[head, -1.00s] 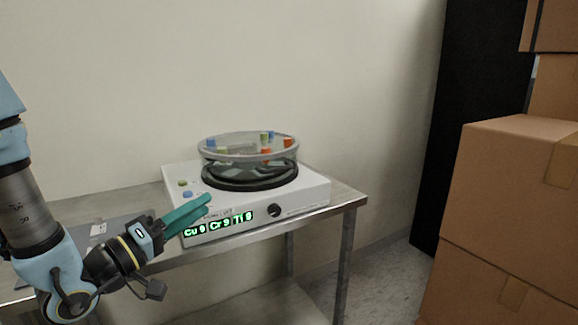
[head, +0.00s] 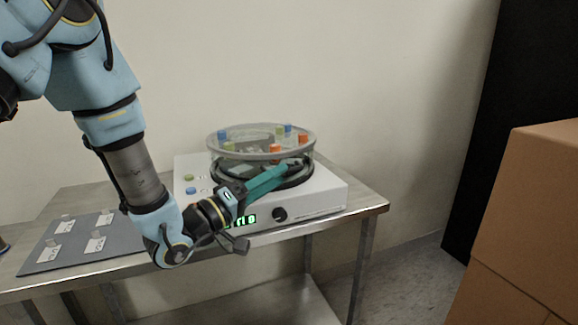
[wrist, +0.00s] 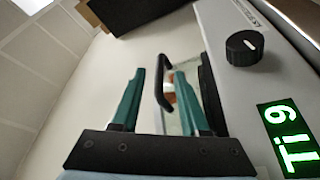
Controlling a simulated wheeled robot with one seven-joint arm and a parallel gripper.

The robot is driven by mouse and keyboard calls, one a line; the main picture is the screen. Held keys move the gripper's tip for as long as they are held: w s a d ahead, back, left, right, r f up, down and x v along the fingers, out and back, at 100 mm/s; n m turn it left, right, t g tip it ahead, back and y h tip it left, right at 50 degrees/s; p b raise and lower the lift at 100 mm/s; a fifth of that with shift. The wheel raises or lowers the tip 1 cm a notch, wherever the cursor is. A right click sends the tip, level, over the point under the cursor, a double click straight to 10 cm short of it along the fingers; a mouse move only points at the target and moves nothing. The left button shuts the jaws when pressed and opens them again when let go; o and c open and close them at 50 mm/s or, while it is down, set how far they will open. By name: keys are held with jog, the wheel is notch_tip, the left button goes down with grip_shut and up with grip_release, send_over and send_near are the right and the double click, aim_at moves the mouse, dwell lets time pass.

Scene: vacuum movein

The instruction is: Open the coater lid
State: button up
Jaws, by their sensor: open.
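The coater (head: 318,197) is a white box on the table with a round clear chamber on top. Its lid (head: 262,140) is a flat transparent disc, level and seated on the chamber, with several coloured pieces showing on or through it. My gripper (head: 286,171) is in front of the chamber, its teal fingers pointing right and slightly up. In the wrist view my gripper (wrist: 158,75) is open, and a black bar handle (wrist: 164,82) shows between the two fingers. I cannot tell whether either finger touches it. The arm hides part of the coater's front and display.
A black knob (wrist: 244,47) and green display (wrist: 288,140) are on the coater's front. A grey mat (head: 70,243) with several small labelled samples lies on the metal table (head: 370,203) at left. Cardboard boxes (head: 530,220) stand at right.

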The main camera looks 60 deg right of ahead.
jog(key=shift+p+x, duration=0.3)
jog(key=shift+x, duration=1.7)
jog(key=shift+c, duration=0.2)
jog(key=c, duration=0.6)
grip_shut()
jog(key=shift+s, duration=0.1)
